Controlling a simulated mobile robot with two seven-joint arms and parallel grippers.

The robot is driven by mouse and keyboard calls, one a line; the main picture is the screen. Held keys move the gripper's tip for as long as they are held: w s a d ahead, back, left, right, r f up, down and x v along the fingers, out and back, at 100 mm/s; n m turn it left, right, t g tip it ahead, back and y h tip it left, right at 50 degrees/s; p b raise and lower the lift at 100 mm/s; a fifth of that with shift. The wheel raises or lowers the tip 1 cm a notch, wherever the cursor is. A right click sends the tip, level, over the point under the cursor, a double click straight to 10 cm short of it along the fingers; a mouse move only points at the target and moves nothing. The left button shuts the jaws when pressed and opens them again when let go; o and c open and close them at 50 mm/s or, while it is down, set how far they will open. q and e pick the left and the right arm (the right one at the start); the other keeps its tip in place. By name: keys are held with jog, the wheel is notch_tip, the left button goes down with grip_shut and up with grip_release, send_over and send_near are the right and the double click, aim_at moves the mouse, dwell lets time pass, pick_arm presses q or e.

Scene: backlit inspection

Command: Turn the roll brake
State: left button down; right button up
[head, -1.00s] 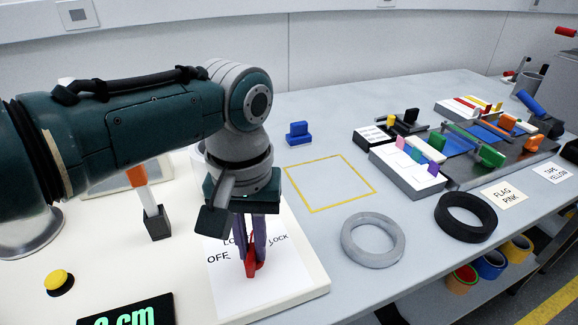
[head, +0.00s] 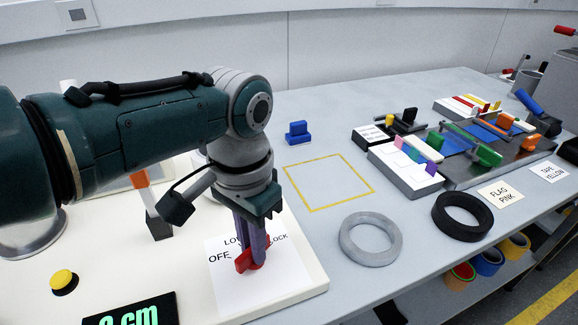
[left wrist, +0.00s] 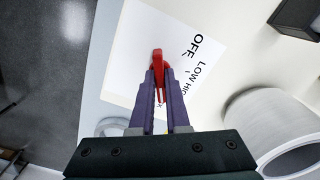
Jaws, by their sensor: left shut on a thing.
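The roll brake is a red lever knob (head: 243,263) on a white label sheet (head: 228,297) with the words OFF, LOW and LOCK partly readable. My left gripper (head: 252,258) points down over it, with its purple fingers shut on the knob. In the left wrist view the red knob (left wrist: 157,62) sits between the two fingers (left wrist: 160,90), its pointed end sticking out past the tips. In the head view the knob points left, just below the word OFF. The fingers and wrist hide part of the label. My right gripper is out of view.
A yellow button (head: 63,280), a display reading "0 cm" (head: 128,312) and an orange-topped lever (head: 150,205) share the pale panel. A grey ring (head: 370,240) and a black ring (head: 462,217) lie right. The yellow-outlined square (head: 328,182) is empty.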

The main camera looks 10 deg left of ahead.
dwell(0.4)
pick_arm(q)
jog(key=c, duration=0.9)
grip_release()
notch_tip(320, 180, up, 9)
jog(key=p, duration=0.3)
jog(key=shift+p, duration=0.4)
jog(key=shift+r, duration=0.5)
